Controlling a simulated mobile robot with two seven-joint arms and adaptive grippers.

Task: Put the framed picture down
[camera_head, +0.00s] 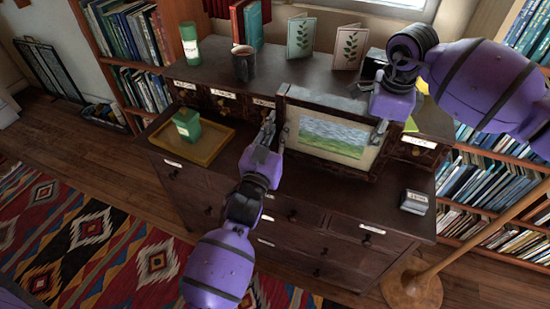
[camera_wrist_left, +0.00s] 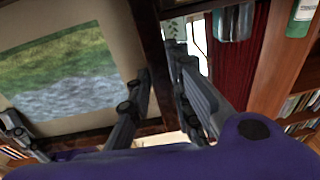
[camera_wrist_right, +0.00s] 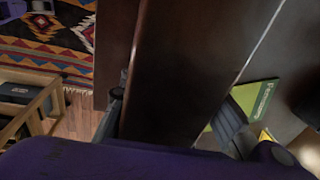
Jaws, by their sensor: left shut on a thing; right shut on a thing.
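The framed picture (camera_head: 332,138), a green field in a pale mat with a dark wood frame, is upright, its front facing me, over the dresser's front ledge. I cannot tell whether its lower edge touches the ledge. My left gripper (camera_head: 273,132) is shut on its left side edge. In the left wrist view the picture (camera_wrist_left: 62,75) fills the left, with the left fingers (camera_wrist_left: 160,78) on either side of the frame edge. My right gripper (camera_head: 381,121) is shut on the right side. In the right wrist view the frame's dark wood (camera_wrist_right: 180,70) lies between the right fingers (camera_wrist_right: 172,100).
The dark dresser (camera_head: 225,185) has a yellow tray (camera_head: 213,150) with a green box (camera_head: 187,124) at left and a small labelled block (camera_head: 414,202) at right. A mug (camera_head: 243,64), green bottle (camera_head: 190,43) and leaf cards (camera_head: 301,36) stand on its upper top. A lamp base (camera_head: 411,287) stands at front right.

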